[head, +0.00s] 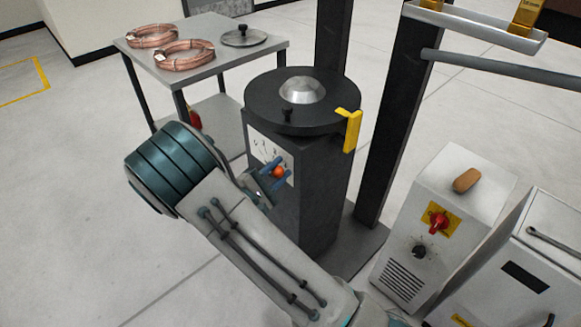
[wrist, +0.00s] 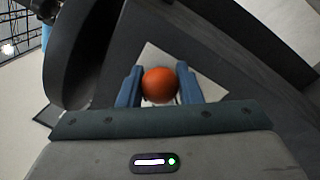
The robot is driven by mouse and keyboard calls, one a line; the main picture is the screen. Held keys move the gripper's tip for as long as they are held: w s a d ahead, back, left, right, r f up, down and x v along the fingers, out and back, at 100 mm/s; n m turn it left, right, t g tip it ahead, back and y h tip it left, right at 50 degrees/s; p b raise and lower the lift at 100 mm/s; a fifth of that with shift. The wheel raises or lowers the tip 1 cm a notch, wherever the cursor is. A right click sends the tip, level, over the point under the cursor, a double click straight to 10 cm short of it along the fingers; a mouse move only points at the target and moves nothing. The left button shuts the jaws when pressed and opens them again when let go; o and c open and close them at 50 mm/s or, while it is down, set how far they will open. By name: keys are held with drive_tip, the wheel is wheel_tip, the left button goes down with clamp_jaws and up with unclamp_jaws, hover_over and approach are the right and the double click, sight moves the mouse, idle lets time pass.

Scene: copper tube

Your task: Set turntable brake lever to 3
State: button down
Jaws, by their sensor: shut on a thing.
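The turntable (head: 258,97) is a dark round disc on a dark square pedestal (head: 318,190). A white scale plate (head: 259,148) with dark marks is on the pedestal's front face. The brake lever's orange ball knob (head: 278,172) is in front of this plate. My gripper (head: 275,170) has its blue fingers on either side of the knob, shut on it. In the wrist view the orange knob (wrist: 158,85) sits between the two blue fingers. The lever's shaft and pointer are hidden, and I cannot read which number it is at.
A yellow bracket (head: 352,130) sticks out at the turntable's right rim. A dark post (head: 392,120) stands to the right. A grey table (head: 225,62) with copper coils (head: 184,55) is behind left. A control box (head: 440,230) with a red switch stands at right.

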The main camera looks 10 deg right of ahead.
drive_tip(key=shift+s+a+f, duration=0.1)
drive_tip(key=shift+f, duration=0.05)
idle(0.3)
drive_tip(key=c, duration=1)
unclamp_jaws()
drive_tip(key=p+v, duration=0.1)
drive_tip(key=v, duration=1.2)
drive_tip(key=shift+s+a, duration=0.2)
drive_tip(key=shift+a, duration=0.1)
